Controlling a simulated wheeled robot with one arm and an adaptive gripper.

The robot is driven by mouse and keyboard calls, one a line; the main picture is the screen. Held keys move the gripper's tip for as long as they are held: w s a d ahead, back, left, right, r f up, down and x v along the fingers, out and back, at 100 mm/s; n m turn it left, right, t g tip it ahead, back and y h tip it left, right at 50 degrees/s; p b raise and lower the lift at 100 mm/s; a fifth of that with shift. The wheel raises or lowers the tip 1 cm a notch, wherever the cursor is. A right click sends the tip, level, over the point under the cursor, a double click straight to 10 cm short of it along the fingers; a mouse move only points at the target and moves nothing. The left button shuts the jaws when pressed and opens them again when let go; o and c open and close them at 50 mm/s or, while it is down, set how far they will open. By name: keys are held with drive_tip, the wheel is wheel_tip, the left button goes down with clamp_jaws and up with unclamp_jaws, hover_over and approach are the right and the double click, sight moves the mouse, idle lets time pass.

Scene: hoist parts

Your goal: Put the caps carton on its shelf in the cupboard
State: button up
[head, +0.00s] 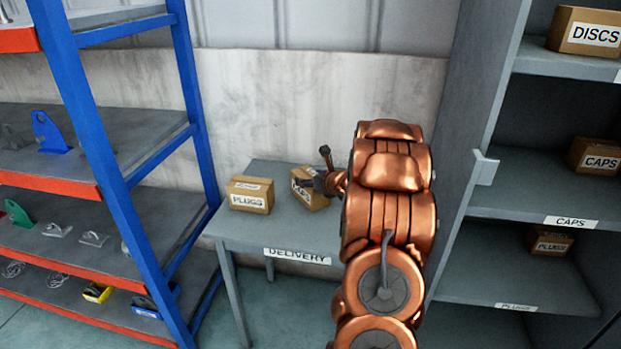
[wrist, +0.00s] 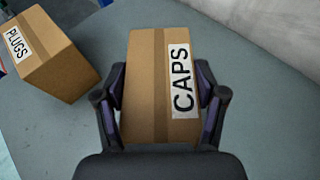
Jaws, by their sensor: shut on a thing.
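The caps carton (head: 311,190) is a brown box with a white CAPS label, at the delivery table in the head view. In the wrist view the carton (wrist: 148,90) lies between the two fingers of my gripper (wrist: 162,95), which is shut on its sides. In the head view my copper arm partly hides the carton and the gripper (head: 318,183). The cupboard (head: 480,169) stands open at the right. Its CAPS shelf (head: 515,205) is the middle one in view and holds another CAPS carton (head: 596,157) at the right.
A PLUGS carton (head: 250,194) stands left of the held carton on the delivery table (head: 232,232). The cupboard's upper shelf holds a DISCS carton (head: 585,32), and its lower shelf a PLUGS carton (head: 549,240). A blue rack (head: 95,130) with small parts stands at the left.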

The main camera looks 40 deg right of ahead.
drive_tip(key=shift+f+b, duration=0.1)
drive_tip(key=shift+b, duration=0.2)
drive_tip(key=o, duration=1.5)
drive_tip(key=shift+r+p, duration=0.25)
drive_tip(key=shift+p, duration=0.1)
drive_tip(key=b+v, duration=0.1)
drive_tip(key=v, duration=1.1)
drive_tip(key=shift+b, duration=0.4)
